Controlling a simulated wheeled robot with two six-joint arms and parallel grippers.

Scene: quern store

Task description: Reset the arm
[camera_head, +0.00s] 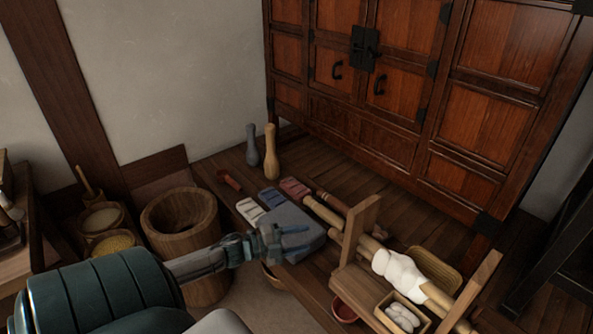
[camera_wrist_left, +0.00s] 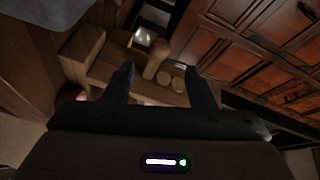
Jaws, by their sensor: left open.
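My left arm comes in from the lower left of the head view. Its gripper (camera_head: 297,240) is in front of a grey-blue folded cloth or block (camera_head: 288,222) on the low wooden platform. I cannot tell from this view whether they touch. In the left wrist view the two dark fingers of my left gripper (camera_wrist_left: 158,78) stand wide apart with nothing held between them. A wooden bench and a rounded wooden piece (camera_wrist_left: 157,57) show beyond the fingers. My right gripper is in neither view.
A wooden cabinet (camera_head: 395,125) stands at the back. A wooden tub (camera_head: 180,215) is left of the gripper. Two bottle-shaped pieces (camera_head: 271,155) stand on the platform. A wooden stand holding a white-wrapped roller (camera_head: 398,270) and a box of white pieces (camera_head: 402,317) are at right.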

